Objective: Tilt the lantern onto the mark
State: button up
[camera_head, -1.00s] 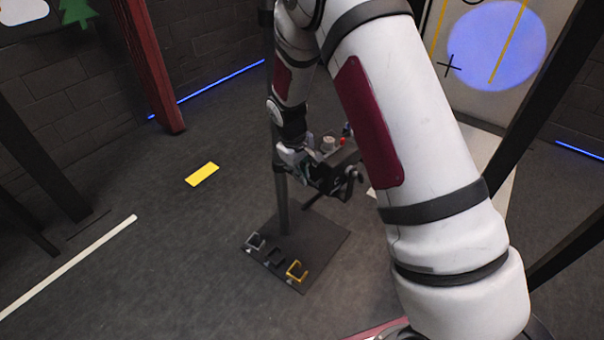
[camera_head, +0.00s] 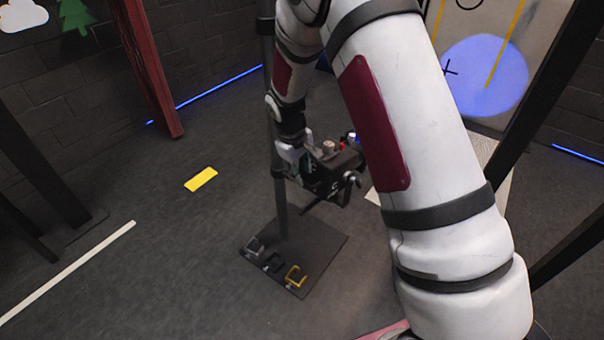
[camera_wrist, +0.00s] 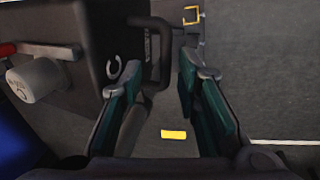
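The lantern (camera_head: 345,165) is a dark box on an upright pole, with a grey knob (camera_wrist: 35,80) and a dark looped handle (camera_wrist: 165,60). Its blue light spot (camera_head: 500,75) lies on the pale panel. A black cross mark (camera_head: 448,70) is at the spot's left edge, and the spot's middle is to its right. My gripper (camera_wrist: 160,68) is beside the lantern, its teal fingers on either side of the handle. The fingers stand apart; I cannot tell whether both press on the handle. In the head view my gripper (camera_head: 318,182) is partly hidden against the lantern.
The pole stands on a dark base plate (camera_head: 325,245) with a grey, a black and a yellow hook (camera_head: 295,277). A yellow floor strip (camera_head: 201,179) and a white line (camera_head: 70,270) lie to the left. A red post (camera_head: 150,75) stands behind.

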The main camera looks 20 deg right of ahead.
notch_tip(320, 180, up, 10)
jog(key=a, duration=0.1)
jog(key=shift+s+a+r, duration=0.2)
jog(key=shift+s+a, duration=0.15)
jog(key=shift+s, duration=0.1)
jog(key=s+d+r+m+y, duration=0.1)
jog(key=s+d+r+m, duration=0.2)
jog(key=s+r, duration=1.45)
jog(key=s+f+m, duration=0.1)
jog(key=s+m, duration=0.2)
jog(key=s, duration=2)
notch_tip(320, 180, up, 20)
jog(key=t+y+p, duration=0.1)
jog(key=t+p, duration=0.2)
jog(key=p, duration=1.5)
jog(key=shift+a, duration=0.4)
